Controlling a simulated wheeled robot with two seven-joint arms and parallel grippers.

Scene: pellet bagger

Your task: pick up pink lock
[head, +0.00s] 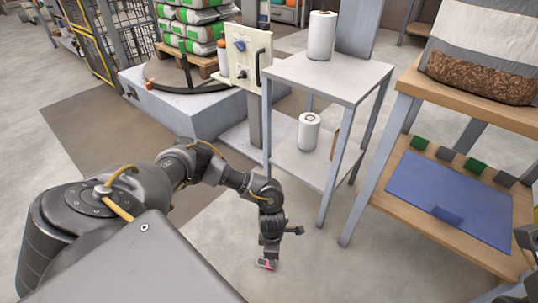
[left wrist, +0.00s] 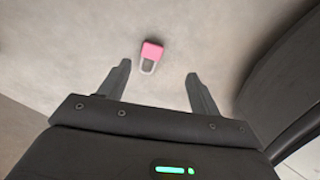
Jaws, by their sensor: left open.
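The pink lock (head: 265,264) lies on the grey floor just below my left gripper (head: 268,256) in the head view. In the left wrist view the lock (left wrist: 152,52) shows a pink body and a pale shackle pointing toward the gripper. My left gripper (left wrist: 160,80) is open and empty, pointing down, with its two fingers apart. The lock is between the lines of the fingers and beyond their tips. A part of my right arm shows at the right edge of the head view; its gripper cannot be made out.
A grey metal shelf stand (head: 325,80) with white rolls stands behind my left arm. A wooden workbench (head: 440,255) with a blue mat (head: 450,195) is at the right. A control panel (head: 250,55) and pallet of bags (head: 195,25) are at the back. Floor around the lock is clear.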

